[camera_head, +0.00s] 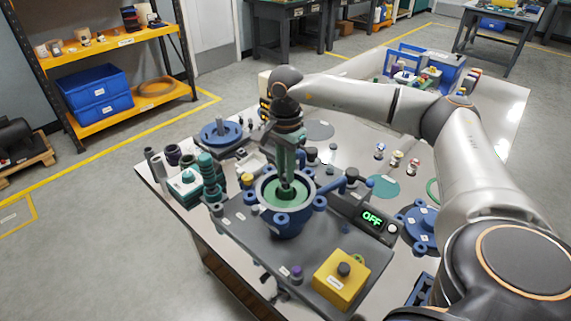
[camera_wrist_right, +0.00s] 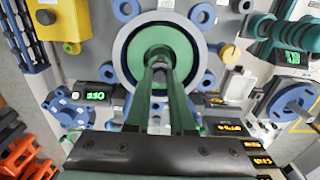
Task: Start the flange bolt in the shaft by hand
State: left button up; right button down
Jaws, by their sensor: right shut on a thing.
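A round blue-rimmed housing (camera_head: 262,188) stands on the dark plate, with a green shaft part (camera_head: 272,198) inside it. In the right wrist view the housing's pale ring (camera_wrist_right: 207,55) surrounds the green disc (camera_wrist_right: 160,32). My right gripper (camera_head: 286,187) points down into the housing, over the middle of the shaft. Its long green fingers also show in the right wrist view (camera_wrist_right: 160,68), shut on a small dark thing, apparently the flange bolt, mostly hidden between the tips. I cannot tell whether the bolt touches the shaft or is in its hole. My left gripper is not in view.
Blue lugs and clamps ring the housing. A display box (camera_head: 371,217) reading OFF stands to its right, a yellow box (camera_head: 342,276) in front. Green and dark fittings (camera_head: 208,170) crowd the left side. The white table (camera_head: 350,160) has some free room behind right.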

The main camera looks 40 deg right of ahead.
jog(key=shift+f+b, duration=0.4)
jog(key=shift+f, duration=0.3)
dwell(0.5)
dwell(0.6)
jog(key=m+p, duration=0.1)
jog(key=m, duration=0.1)
jog(key=shift+m, duration=0.3)
jog(key=shift+s+f+m, duration=0.1)
jog(key=shift+f+m, duration=0.05)
jog(key=shift+m, duration=0.55)
jog(key=shift+a+m, duration=0.1)
jog(key=shift+m, duration=0.9)
jog(key=shift+m+p, duration=0.4)
jog(key=shift+m, duration=0.6)
